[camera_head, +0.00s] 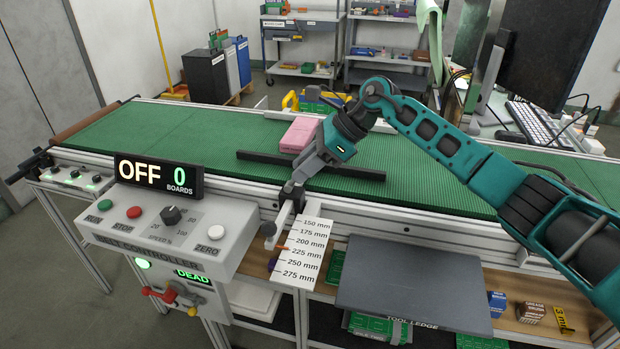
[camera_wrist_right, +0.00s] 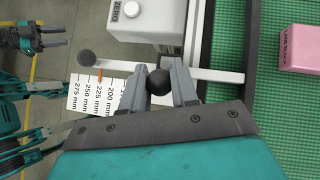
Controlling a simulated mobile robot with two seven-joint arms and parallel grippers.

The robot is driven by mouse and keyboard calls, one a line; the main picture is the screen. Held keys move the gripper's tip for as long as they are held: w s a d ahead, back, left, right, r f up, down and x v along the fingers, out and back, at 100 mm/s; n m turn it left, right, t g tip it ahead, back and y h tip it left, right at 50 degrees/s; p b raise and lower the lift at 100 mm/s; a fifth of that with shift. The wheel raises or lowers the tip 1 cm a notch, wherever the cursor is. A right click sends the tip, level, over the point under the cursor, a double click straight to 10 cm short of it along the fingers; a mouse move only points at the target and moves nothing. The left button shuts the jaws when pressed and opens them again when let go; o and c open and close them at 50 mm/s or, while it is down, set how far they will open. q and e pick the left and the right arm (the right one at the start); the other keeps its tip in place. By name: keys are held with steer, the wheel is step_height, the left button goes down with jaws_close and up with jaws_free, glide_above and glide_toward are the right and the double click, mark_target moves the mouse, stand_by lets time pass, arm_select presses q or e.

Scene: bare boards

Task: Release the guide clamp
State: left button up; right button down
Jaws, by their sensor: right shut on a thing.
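My right gripper (camera_head: 291,192) is at the conveyor's near edge, shut on a dark round knob. In the right wrist view the guide clamp's knob (camera_wrist_right: 158,80) sits between the two fingers (camera_wrist_right: 160,88). A black guide rail (camera_head: 320,166) lies across the green belt. My left gripper (camera_wrist_right: 30,36) shows small in the wrist view.
A pink block (camera_head: 300,134) lies on the green belt (camera_head: 180,134) behind the rail. The belt controller (camera_head: 170,225) stands left of the gripper; its display (camera_head: 160,174) reads OFF and 0 boards. A grey panel (camera_head: 414,280) is at the front right.

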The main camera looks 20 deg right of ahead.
mark_target(288, 183)
steer(key=shift+w+a+r+g+h, duration=0.3)
steer(key=shift+a+r+g+h, duration=0.2)
steer(key=shift+h, duration=0.3)
steer(key=shift+w+a+h+p, duration=0.15)
steer(key=shift+a+h+p, duration=0.05)
steer(key=shift+h+p, duration=0.25)
steer(key=shift+w+a+m+g+h, duration=0.35)
steer(key=shift+a+g+h, duration=0.2)
steer(key=shift+g+h, duration=0.4)
arm_select(q)
steer(key=shift+s+a+r, duration=0.1)
steer(key=shift+a+r, duration=0.15)
steer(key=shift+r, duration=0.4)
arm_select(e)
steer(key=shift+w+a+g+h, duration=0.2)
steer(key=shift+a+g+h, duration=0.1)
steer(key=shift+h, duration=0.2)
arm_select(q)
steer(key=shift+s+f, duration=0.15)
steer(key=shift+s, duration=0.1)
arm_select(e)
steer(key=shift+f, duration=0.1)
steer(key=c, duration=0.9)
jaws_free()
